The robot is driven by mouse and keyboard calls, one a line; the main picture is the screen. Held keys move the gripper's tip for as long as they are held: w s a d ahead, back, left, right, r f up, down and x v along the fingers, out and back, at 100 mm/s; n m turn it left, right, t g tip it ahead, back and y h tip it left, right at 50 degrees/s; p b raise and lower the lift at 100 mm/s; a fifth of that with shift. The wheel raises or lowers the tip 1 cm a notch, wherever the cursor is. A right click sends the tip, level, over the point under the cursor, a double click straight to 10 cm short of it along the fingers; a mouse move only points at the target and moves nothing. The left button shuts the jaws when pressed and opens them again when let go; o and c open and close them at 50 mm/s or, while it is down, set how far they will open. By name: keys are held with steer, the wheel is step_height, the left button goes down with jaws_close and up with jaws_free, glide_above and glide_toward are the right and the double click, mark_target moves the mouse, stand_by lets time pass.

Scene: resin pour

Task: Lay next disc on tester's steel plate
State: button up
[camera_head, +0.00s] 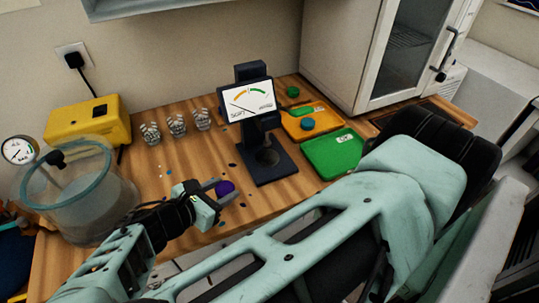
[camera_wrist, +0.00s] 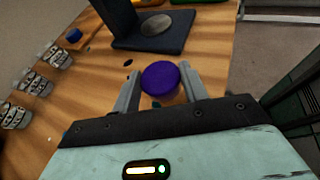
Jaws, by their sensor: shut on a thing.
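A purple disc (camera_head: 225,188) is between the fingers of my gripper (camera_head: 217,190), over the wooden bench left of the tester. In the wrist view the purple disc (camera_wrist: 161,79) sits between both fingertips of my gripper (camera_wrist: 160,88), which is shut on it. The tester (camera_head: 258,125) is dark blue with a dial screen and stands in the middle of the bench. Its round steel plate (camera_head: 268,156) is on the base and looks bare. The steel plate also shows in the wrist view (camera_wrist: 156,24), beyond the disc.
Several patterned cups (camera_head: 177,124) stand left, near a glass vessel (camera_head: 80,195) and yellow box (camera_head: 85,121).

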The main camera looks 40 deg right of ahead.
steer(key=b, duration=0.4)
glide_toward(265, 160)
steer(key=d, duration=0.3)
steer(key=w+d, duration=0.1)
steer(key=d, duration=0.2)
steer(key=shift+w+r, duration=0.15)
steer(key=b+x, duration=0.2)
steer(key=x, duration=0.1)
steer(key=shift+w+d, duration=0.1)
steer(key=shift+d, duration=0.05)
steer(key=shift+f+b, duration=0.25)
steer(key=shift+b, duration=0.05)
steer(key=shift+r, duration=0.1)
steer(key=o, duration=1)
